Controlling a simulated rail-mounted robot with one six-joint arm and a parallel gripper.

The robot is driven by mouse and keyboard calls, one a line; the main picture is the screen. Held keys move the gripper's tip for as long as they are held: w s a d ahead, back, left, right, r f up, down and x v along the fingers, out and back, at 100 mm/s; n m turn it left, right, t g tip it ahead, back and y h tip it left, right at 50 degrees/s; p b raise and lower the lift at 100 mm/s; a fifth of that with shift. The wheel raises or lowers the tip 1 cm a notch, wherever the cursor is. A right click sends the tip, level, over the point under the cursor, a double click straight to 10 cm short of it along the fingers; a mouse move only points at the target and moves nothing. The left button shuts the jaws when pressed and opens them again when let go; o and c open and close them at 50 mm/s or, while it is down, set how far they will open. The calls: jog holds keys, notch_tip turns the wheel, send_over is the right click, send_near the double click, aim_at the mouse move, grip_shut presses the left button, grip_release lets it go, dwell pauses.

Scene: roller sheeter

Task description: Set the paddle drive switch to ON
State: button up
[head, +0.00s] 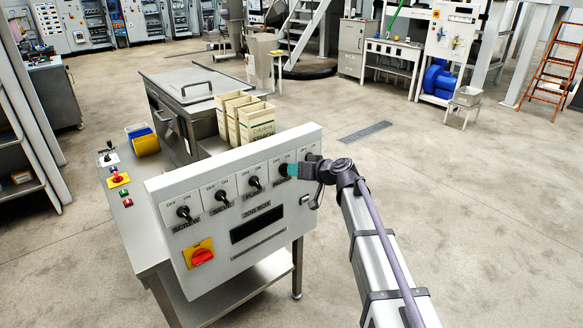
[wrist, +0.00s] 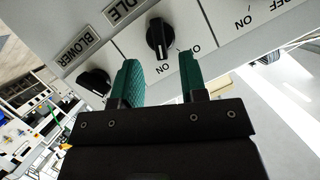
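The grey control panel (head: 220,262) carries a row of black rotary switches with OFF and ON marks. The paddle switch (wrist: 160,38) shows in the wrist view as a black knob with a white pointer line, beside a label ending in "DLE". In the head view my gripper (head: 290,173) is at the panel's right part and hides much there. Contact with the knob is not clear.
The blower switch (wrist: 95,80) is close beside the left finger in the wrist view. A red-and-yellow main switch (head: 202,256) is low on the panel. Cream cartons (head: 256,122) stand behind the panel.

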jog(key=p+v, duration=0.1)
jog(key=v, duration=0.6)
jog(key=shift+p, duration=0.4)
jog(key=shift+s+d, duration=0.1)
jog(key=s+d+f+m+g+h, duration=0.1)
jog(key=s+d+f+g+h, duration=0.1)
jog(key=s+d, duration=0.3)
jog(key=s+d+f+m+g+h, duration=0.2)
jog(key=s+d+f+g+h, duration=0.1)
jog(key=s, duration=1.1)
jog(key=s+d+f+m+g+h, duration=0.2)
jog(key=s+d+f+h, duration=0.3)
jog(key=s, duration=0.5)
jog(key=shift+d+f+g+h, duration=0.4)
jog(key=shift+d+g, duration=0.3)
jog(key=shift+d, duration=0.15)
